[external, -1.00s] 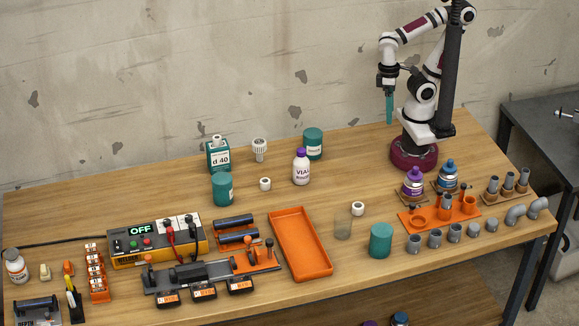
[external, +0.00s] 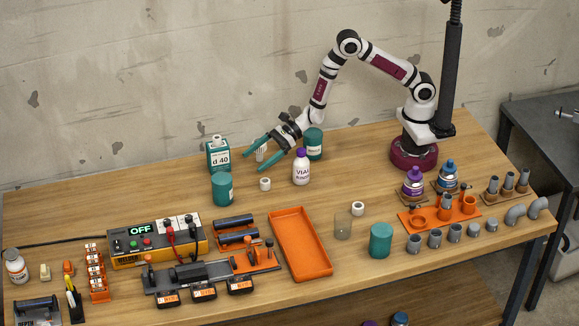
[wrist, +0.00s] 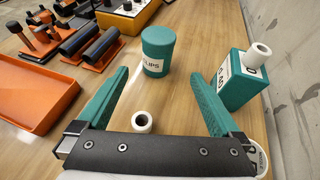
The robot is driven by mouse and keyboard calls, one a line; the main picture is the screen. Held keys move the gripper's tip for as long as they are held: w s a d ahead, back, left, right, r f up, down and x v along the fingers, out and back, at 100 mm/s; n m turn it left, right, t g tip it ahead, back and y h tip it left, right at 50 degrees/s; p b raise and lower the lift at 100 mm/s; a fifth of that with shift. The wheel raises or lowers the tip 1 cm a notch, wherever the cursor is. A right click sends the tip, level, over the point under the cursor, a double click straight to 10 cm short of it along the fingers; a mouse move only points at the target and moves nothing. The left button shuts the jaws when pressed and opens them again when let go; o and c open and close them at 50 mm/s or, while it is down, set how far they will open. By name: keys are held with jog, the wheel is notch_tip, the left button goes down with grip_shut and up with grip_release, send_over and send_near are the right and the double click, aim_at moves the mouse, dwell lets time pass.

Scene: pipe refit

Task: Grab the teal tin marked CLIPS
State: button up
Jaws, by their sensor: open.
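The teal tin marked CLIPS (wrist: 158,48) stands upright in the wrist view, its white label partly turned to the left. In the external view this tin (external: 222,189) stands on the table left of the white ring, in front of the d 40 box. My gripper (external: 254,158) is open and empty, tilted down to the left, up and right of the tin. In the wrist view the tin lies ahead, beyond and between the two teal fingers of my gripper (wrist: 157,76), apart from both.
A white ring (wrist: 142,122) lies between my fingers in the wrist view. The teal d 40 box (wrist: 240,78) stands close beside the right finger. A purple-capped white bottle (external: 301,168) and another teal tin (external: 313,140) stand to the right. An orange tray (external: 318,266) lies in front.

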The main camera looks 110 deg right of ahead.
send_near(222, 187)
jog(key=w+f, duration=0.1)
jog(key=w+d+f, duration=0.1)
jog(key=f, duration=0.1)
jog(key=w+d+f, duration=0.1)
jog(key=shift+w+d+f, duration=0.2)
jog(key=shift+w+f, duration=0.05)
jog(key=shift+w, duration=0.05)
jog(key=x, duration=0.5)
jog(key=shift+w+a+f, duration=0.15)
jog(key=shift+a+f, duration=0.05)
jog(key=shift+c, duration=0.3)
jog(key=shift+r, duration=0.1)
jog(key=c, duration=1.3)
